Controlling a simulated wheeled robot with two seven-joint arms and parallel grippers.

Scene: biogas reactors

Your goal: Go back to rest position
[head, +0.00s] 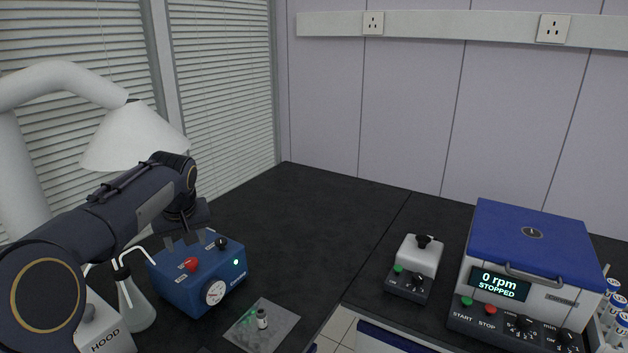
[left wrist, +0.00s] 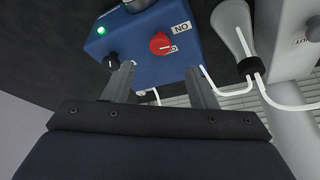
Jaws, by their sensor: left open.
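My left gripper (head: 183,238) is at the end of the dark arm that comes in from the left, above the back of the blue pump box (head: 200,275). In the left wrist view its two fingers (left wrist: 162,88) are apart with nothing between them. The blue box (left wrist: 150,45) lies just beyond the fingertips, with a red knob (left wrist: 160,43), a black knob (left wrist: 110,62) and a lit green lamp (left wrist: 101,30). In the head view a round gauge (head: 215,292) is on its front. I cannot tell whether the fingers touch the box. My right gripper is not in view.
A glass flask (head: 135,305) with tubing and a hood box (head: 103,330) stand left of the pump. A white hood (head: 132,140) hangs above. A stopped centrifuge (head: 530,250) and small mixer (head: 418,258) stand right. The middle bench is clear.

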